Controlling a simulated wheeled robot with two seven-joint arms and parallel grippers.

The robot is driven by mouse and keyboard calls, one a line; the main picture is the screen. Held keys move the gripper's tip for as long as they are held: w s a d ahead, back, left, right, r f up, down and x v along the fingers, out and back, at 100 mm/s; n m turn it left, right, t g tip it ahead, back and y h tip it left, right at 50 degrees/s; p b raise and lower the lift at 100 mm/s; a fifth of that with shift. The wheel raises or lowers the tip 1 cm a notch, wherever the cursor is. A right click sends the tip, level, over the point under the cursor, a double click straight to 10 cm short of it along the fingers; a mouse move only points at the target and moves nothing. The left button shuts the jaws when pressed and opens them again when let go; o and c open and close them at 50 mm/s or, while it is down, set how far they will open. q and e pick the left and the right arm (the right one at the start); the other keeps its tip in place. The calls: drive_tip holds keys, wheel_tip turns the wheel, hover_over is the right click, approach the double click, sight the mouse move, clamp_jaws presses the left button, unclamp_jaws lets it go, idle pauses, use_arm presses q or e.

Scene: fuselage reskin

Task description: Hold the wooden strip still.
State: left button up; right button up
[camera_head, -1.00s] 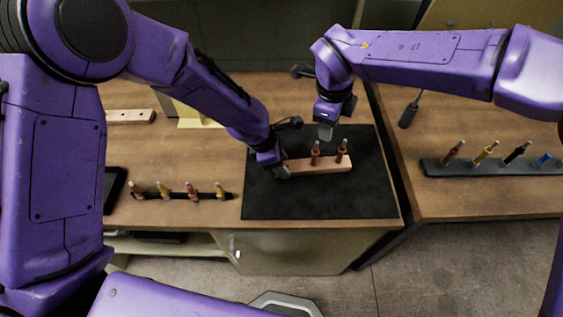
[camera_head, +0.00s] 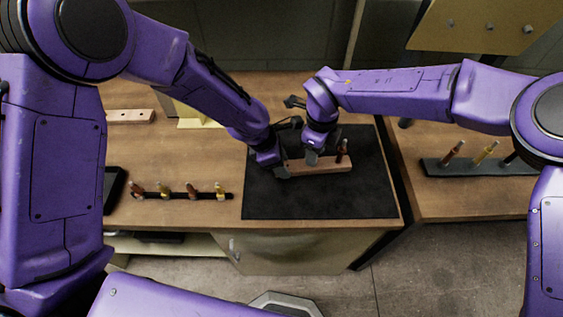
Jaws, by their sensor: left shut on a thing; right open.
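The wooden strip (camera_head: 322,166) lies on the black mat (camera_head: 320,204) on the workbench. My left gripper (camera_head: 281,172) is shut on the strip's left end. A red-brown pin (camera_head: 342,152) stands upright in the strip toward its right end. My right gripper (camera_head: 312,158) is open and low over the middle of the strip, where it hides the other pin. I cannot tell whether it touches that pin.
A dark rack with several coloured pins (camera_head: 165,196) lies at the bench's front left. Another dark rack (camera_head: 432,168) with pins is on the right bench, partly behind my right arm. A second wooden strip (camera_head: 130,116) lies at the back left. The mat's front is clear.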

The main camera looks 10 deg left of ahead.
drive_tip(key=shift+c, duration=0.3)
clamp_jaws()
drive_tip(key=shift+r, duration=0.1)
drive_tip(key=shift+r, duration=0.2)
drive_tip(key=shift+r, duration=0.7)
drive_tip(key=shift+r, duration=1.55)
use_arm(q)
drive_tip(key=o, duration=1.2)
drive_tip(key=shift+r, duration=0.1)
